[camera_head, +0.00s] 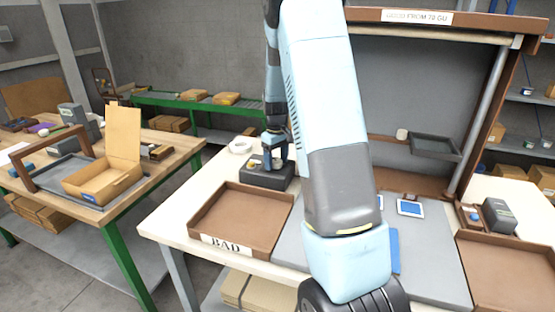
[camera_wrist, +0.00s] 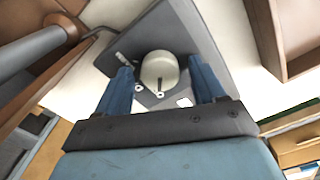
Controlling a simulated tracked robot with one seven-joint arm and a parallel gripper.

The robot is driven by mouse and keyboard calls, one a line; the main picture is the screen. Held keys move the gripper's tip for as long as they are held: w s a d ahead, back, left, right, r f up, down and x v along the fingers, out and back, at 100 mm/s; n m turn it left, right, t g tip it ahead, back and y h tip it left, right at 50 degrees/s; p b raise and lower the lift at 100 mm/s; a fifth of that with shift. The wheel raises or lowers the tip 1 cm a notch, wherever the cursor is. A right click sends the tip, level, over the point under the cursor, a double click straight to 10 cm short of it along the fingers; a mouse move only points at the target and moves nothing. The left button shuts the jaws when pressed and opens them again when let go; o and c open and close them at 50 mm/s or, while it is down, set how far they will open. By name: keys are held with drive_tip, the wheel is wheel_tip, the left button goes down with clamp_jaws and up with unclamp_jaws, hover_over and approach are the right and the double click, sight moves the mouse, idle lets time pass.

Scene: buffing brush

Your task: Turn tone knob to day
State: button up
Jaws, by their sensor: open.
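A round cream knob (camera_wrist: 160,70) stands on the dark grey face of a box (camera_wrist: 190,30) in the wrist view. Small white marks lie on the face near the knob, too small to read. In the head view the dark box (camera_head: 262,181) sits on the bench behind the BAD tray. My gripper (camera_head: 275,160) points down at this box, and its fingers hide part of the top. In the wrist view my gripper (camera_wrist: 160,64) is open, with one blue finger on each side of the knob and a visible gap on both sides.
A brown tray labelled BAD (camera_head: 228,240) lies just in front of the box.

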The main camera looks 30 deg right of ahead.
drive_tip(key=c, duration=1)
drive_tip(key=shift+d, duration=0.15)
drive_tip(key=shift+c, duration=0.3)
drive_tip(key=shift+m, duration=0.3)
drive_tip(key=m, duration=0.9)
